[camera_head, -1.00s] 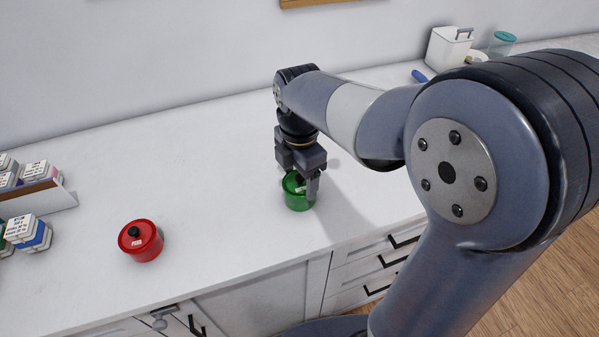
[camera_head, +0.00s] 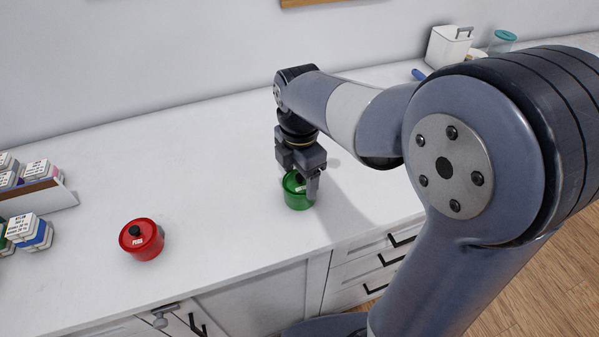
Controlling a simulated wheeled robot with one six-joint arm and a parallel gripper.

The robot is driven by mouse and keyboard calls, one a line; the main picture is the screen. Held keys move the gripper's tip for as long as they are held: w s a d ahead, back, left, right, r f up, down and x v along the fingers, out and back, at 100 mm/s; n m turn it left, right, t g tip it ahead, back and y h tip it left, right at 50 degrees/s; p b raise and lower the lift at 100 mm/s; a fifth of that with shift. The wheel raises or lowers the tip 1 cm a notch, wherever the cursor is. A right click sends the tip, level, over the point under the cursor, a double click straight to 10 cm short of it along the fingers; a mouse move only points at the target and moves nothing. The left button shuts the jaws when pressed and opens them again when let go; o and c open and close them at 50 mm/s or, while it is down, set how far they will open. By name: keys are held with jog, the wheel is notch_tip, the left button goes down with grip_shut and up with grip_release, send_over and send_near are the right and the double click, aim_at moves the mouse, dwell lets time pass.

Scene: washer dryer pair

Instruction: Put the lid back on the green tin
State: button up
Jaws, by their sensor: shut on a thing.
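The green tin (camera_head: 297,201) stands upright on the white counter, right of the picture's middle line and near the front edge. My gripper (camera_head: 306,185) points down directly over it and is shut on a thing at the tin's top. A dark knob shows between the fingers, on what looks like the green lid (camera_head: 290,183). The fingers and wrist hide part of the lid, so I cannot tell whether it sits fully flush on the rim.
A red tin (camera_head: 141,240) with a black-knobbed lid stands to the left. Several small labelled boxes (camera_head: 30,231) and a tray (camera_head: 40,196) are at the far left. A white bin (camera_head: 446,48) and a teal-lidded jar (camera_head: 503,42) stand at the back right. The counter (camera_head: 200,180) between is clear.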

jog(key=o, duration=1.1)
jog(key=shift+o, duration=0.2)
jog(key=shift+r+p, duration=3.2)
jog(key=shift+r, duration=0.4)
jog(key=shift+f, duration=0.1)
jog(key=shift+c, duration=0.2)
grip_shut()
jog(key=shift+f, duration=0.15)
